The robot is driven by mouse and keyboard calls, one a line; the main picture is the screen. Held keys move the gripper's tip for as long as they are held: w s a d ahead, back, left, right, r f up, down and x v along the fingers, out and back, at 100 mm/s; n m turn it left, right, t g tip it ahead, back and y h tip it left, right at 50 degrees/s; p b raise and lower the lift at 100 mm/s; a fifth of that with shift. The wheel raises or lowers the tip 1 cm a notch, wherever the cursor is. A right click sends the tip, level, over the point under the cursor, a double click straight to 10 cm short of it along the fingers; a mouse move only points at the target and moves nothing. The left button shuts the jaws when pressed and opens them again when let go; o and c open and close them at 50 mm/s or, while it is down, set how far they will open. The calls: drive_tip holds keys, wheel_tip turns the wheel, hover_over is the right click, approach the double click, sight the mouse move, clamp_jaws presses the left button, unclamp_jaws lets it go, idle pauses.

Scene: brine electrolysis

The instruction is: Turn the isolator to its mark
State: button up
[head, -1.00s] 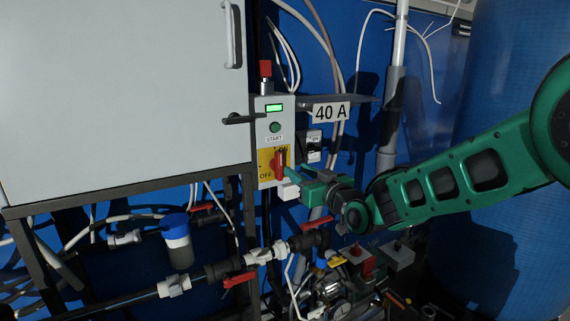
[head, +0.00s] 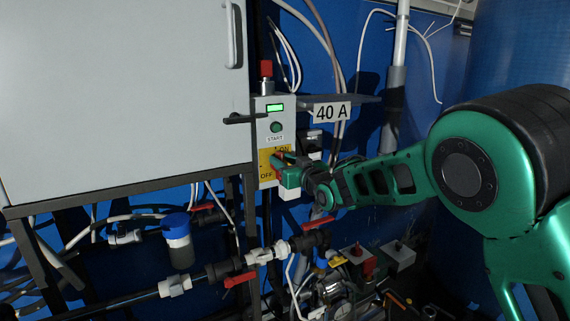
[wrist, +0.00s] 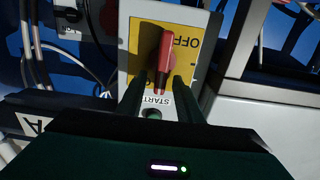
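The isolator is a red handle (wrist: 164,55) on a yellow plate (head: 264,162) low on the grey control box. The plate carries an OFF mark at lower left and an ON mark at upper right in the head view. In the wrist view the handle lies nearly upright in the picture, slightly tilted, its near end towards the START label. My gripper (wrist: 160,84) is at the plate, with one green finger on each side of the handle. Narrow gaps seem to show between fingers and handle. In the head view my gripper (head: 287,173) hides most of the handle.
Above the plate are a green START button (head: 276,127), a lit green display (head: 274,107) and a red knob (head: 266,68). A 40 A sign (head: 332,112) is at right. A white cabinet (head: 120,90) stands at left. Pipes with red-handled valves (head: 240,279) run below.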

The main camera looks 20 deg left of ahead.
clamp_jaws()
drive_tip(key=shift+n, duration=0.4)
drive_tip(key=shift+s+a+f+n, duration=0.35)
drive_tip(key=shift+f+n, duration=0.15)
drive_tip(key=shift+n, duration=2.35)
drive_tip(key=shift+s+a+f+n, duration=0.25)
drive_tip(key=shift+s+f+n, duration=0.25)
drive_tip(key=shift+n, duration=2.4)
drive_tip(key=shift+s+a+f+n, duration=0.3)
drive_tip(key=shift+f+n, duration=0.25)
drive_tip(key=shift+n, duration=2.3)
drive_tip(key=shift+f, duration=0.1)
